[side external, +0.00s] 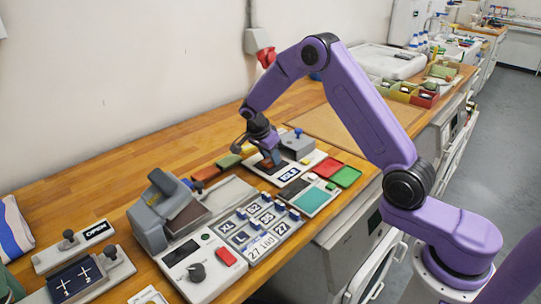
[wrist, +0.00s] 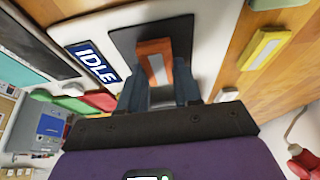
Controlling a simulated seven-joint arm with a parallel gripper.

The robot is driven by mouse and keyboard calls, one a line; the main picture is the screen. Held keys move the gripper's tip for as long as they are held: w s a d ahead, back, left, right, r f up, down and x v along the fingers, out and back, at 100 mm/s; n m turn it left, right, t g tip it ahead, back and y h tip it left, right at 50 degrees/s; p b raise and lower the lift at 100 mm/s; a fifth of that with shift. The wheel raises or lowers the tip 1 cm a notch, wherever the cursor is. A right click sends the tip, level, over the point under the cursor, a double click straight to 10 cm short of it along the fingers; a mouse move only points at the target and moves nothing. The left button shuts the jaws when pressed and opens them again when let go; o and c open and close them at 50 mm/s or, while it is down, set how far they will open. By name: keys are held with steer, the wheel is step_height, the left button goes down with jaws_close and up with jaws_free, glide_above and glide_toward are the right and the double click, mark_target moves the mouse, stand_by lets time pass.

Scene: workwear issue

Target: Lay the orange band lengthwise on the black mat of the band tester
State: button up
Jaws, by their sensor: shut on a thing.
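My gripper (side external: 270,160) points down over the band tester (side external: 262,170) in the side view. In the wrist view my gripper (wrist: 160,88) is shut on the orange band (wrist: 154,47), which has a pale strip along its middle. The band is over the black mat (wrist: 122,40), its long side running away from the fingers. I cannot tell whether it touches the mat. The tester's display (wrist: 92,62) reads IDLE. In the side view the gripper hides most of the held band and mat.
A yellow band (wrist: 266,48) lies beside the tester on the wooden bench. Red (side external: 205,173) and green (side external: 228,161) pieces lie left of it in the side view. Red (side external: 327,167) and green (side external: 346,177) trays sit right. A grey box (side external: 297,145) stands close behind.

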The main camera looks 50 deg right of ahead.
steer(key=shift+f, duration=0.15)
steer(key=o, duration=1)
steer(key=v, duration=1.2)
steer(key=shift+r, duration=0.25)
